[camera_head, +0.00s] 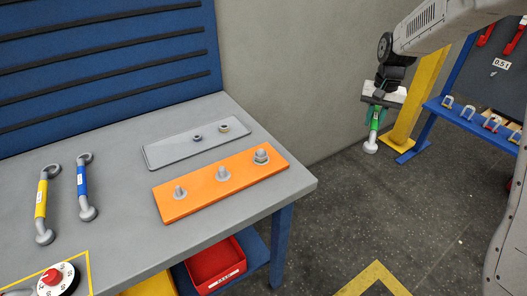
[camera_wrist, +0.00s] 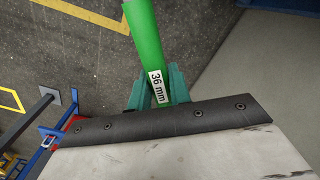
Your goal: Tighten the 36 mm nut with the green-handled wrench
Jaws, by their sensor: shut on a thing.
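My gripper (camera_head: 377,104) is to the right of the workbench, above the floor, and shut on the green-handled wrench (camera_head: 374,125). The wrench hangs down with a grey head at its lower end. In the wrist view the green handle (camera_wrist: 146,35) sits between the teal fingers (camera_wrist: 158,90), with a "36 mm" label showing. An orange plate (camera_head: 200,195) on the bench carries three bolts: a small left one (camera_head: 179,191), a middle one (camera_head: 223,173) and a larger right one with a nut (camera_head: 261,156). Nut sizes are not readable. The gripper is well apart from the plate.
A grey plate (camera_head: 165,152) with two loose nuts lies behind the orange plate. A yellow post (camera_head: 418,95) and blue rack (camera_head: 470,120) stand near my gripper.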

